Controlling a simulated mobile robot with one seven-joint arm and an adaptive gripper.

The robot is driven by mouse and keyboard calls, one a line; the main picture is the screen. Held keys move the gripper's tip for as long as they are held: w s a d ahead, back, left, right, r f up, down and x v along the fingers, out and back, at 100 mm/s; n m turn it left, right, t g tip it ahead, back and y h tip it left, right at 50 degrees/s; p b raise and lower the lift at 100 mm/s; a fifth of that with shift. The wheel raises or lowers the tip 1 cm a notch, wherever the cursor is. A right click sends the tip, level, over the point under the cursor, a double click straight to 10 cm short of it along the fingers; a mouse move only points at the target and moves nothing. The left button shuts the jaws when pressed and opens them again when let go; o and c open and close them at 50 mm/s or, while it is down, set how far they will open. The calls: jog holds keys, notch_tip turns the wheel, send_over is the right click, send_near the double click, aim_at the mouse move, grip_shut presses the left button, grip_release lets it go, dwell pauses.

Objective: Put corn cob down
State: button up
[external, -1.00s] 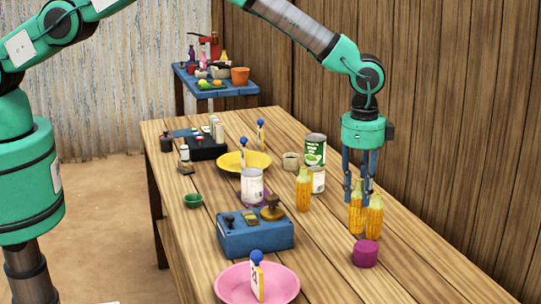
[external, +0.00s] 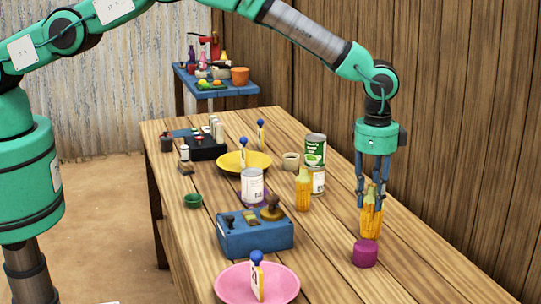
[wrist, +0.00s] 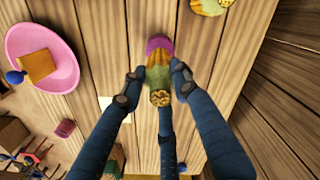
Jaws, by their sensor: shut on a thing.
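My gripper (external: 372,198) is over the right side of the table, its dark blue fingers pointing down and shut on a corn cob. In the wrist view the corn cob (wrist: 158,78) shows between the fingers (wrist: 158,92), its cut end towards the camera. In the external view corn cobs (external: 372,222) overlap below the fingers, so I cannot tell the held one from one standing there or whether they touch. A purple cylinder (external: 365,254) stands just in front; it also shows in the wrist view (wrist: 158,44). Another corn cob (external: 303,192) stands upright to the left.
Cans (external: 316,150) stand behind the left cob. A blue box (external: 255,238), a pink plate (external: 283,283), a yellow plate (external: 262,161) and a white can (external: 252,187) are on the left. The plank wall (external: 460,120) runs close along the right side. Bare planks (external: 410,275) lie at front right.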

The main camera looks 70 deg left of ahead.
jog(key=shift+f, duration=1.3)
jog(key=shift+f, duration=0.2)
jog(key=o, duration=1.1)
jog(key=shift+o, duration=0.2)
jog(key=shift+r, duration=0.1)
jog(key=shift+r, duration=0.15)
jog(key=shift+r+b, duration=0.4)
jog(key=shift+r, duration=5.6)
